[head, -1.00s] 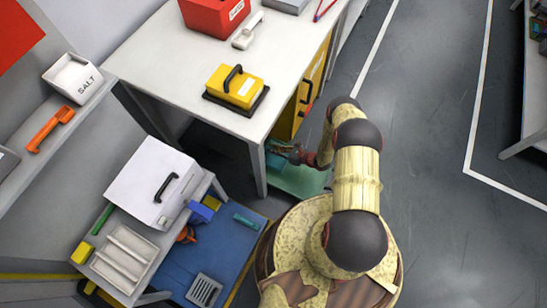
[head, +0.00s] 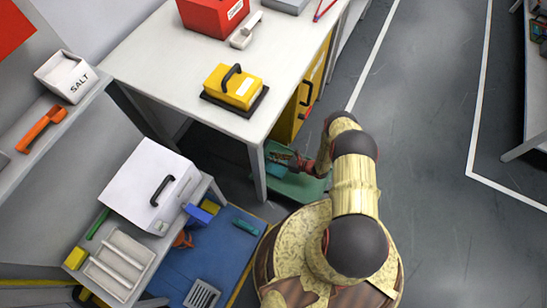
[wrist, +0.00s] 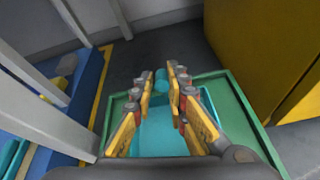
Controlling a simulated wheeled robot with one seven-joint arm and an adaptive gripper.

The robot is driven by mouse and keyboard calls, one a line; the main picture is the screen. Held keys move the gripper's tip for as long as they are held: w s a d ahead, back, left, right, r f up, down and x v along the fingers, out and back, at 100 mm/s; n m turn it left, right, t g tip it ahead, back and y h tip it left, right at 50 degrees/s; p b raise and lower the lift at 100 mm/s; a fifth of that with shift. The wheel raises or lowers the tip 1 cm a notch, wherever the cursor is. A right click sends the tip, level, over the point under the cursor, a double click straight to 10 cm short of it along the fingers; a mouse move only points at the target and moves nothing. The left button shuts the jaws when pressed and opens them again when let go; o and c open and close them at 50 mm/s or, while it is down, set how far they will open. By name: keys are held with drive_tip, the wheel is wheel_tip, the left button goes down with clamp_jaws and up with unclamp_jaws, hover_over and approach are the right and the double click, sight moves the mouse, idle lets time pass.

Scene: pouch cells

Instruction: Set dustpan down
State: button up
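The teal dustpan (wrist: 165,135) lies in a shallow green tray (wrist: 245,110) on the floor by the table leg. It also shows in the head view (head: 276,169), partly covered by my gripper. In the wrist view my gripper (wrist: 163,82) is over the dustpan, with its fingers parted on either side of a teal part. The fingers hide some of the dustpan's edges, and whether they touch it is not clear. In the head view my gripper (head: 290,160) is low, beside the yellow cabinet.
The white table (head: 160,60) stands over the tray's back side, with its leg (head: 257,172) at the left. A yellow cabinet (head: 287,118) is behind. A blue mat (head: 215,250) with small items lies left. Grey floor (head: 430,130) is clear at right.

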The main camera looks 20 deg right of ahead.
drive_tip(key=o, duration=0.3)
drive_tip(key=shift+r, duration=0.15)
drive_tip(key=p+v, duration=0.3)
drive_tip(key=v, duration=0.9)
drive_tip(key=shift+p, duration=0.3)
